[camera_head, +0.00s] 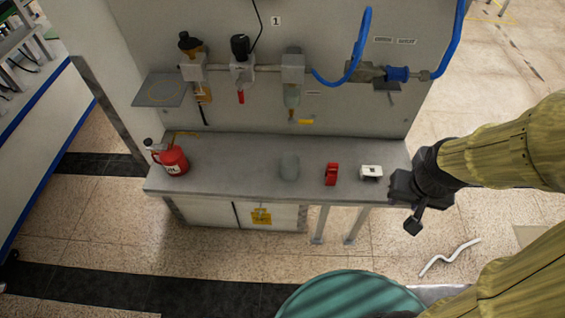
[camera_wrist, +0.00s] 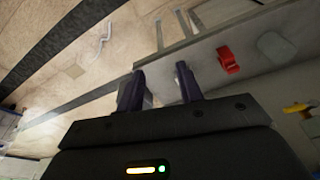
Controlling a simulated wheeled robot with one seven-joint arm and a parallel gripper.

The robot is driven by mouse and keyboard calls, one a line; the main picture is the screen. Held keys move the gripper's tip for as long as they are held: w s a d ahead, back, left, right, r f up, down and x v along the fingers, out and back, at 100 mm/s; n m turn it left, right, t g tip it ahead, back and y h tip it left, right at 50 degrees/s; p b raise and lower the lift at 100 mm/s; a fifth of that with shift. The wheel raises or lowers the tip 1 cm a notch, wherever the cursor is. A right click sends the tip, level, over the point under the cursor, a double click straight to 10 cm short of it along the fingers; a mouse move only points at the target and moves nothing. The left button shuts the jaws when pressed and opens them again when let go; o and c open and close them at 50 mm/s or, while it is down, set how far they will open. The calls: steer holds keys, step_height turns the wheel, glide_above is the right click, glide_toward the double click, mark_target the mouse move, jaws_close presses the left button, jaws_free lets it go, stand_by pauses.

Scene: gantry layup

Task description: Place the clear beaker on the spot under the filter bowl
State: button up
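The clear beaker (camera_head: 289,167) stands on the grey bench, left of a red object. In the wrist view a pale grey, see-through shape that looks like the beaker (camera_wrist: 277,46) lies at the upper right. My gripper (camera_head: 412,226) is at the bench's right end, apart from the beaker. In the wrist view my gripper (camera_wrist: 162,84) has its two dark fingers spread, with no beaker between them. A filter with a clear bowl (camera_head: 292,97) hangs on the wall panel above the bench. A yellow mark (camera_head: 185,134) shows at the bench's back left; I cannot tell whether it is the spot.
A ringed plate (camera_head: 160,90) sticks out at the left. Blue hoses (camera_head: 362,50) hang at the right. The bench middle-left is clear.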

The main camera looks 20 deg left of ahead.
steer(key=shift+o, duration=0.4)
steer(key=shift+s, duration=0.1)
steer(key=o, duration=0.4)
steer(key=shift+c, duration=0.2)
steer(key=o, duration=0.3)
steer(key=shift+s+a+f+n, duration=0.15)
steer(key=shift+a+f+n, duration=0.05)
steer(key=shift+f+n, duration=0.15)
steer(key=shift+o, duration=0.7)
steer(key=s+a+f+n+g+h+b, duration=0.3)
steer(key=a+f+n, duration=0.1)
steer(key=f+n, duration=0.3)
steer(key=shift+f+n+h+b, duration=0.4)
steer(key=shift+n, duration=0.25)
steer(key=w+a+f+n+t+h+b, duration=0.2)
steer(key=a+f+n+t+h+b, duration=0.1)
steer(key=a+n+t, duration=0.5)
steer(key=w+a+f+n+t+h+b, duration=0.2)
steer(key=a+n+t+h+b, duration=0.15)
steer(key=a+n, duration=0.45)
steer(key=s+a+f+n+t+y+b, duration=0.1)
steer(key=s+a+n+t+y, duration=0.1)
steer(key=a+n+t+y, duration=0.4)
steer(key=a+n+y, duration=0.1)
steer(key=a+n, duration=0.2)
steer(key=a, duration=0.1)
steer(key=shift+s+a+t, duration=0.35)
steer(key=shift+a, duration=0.05)
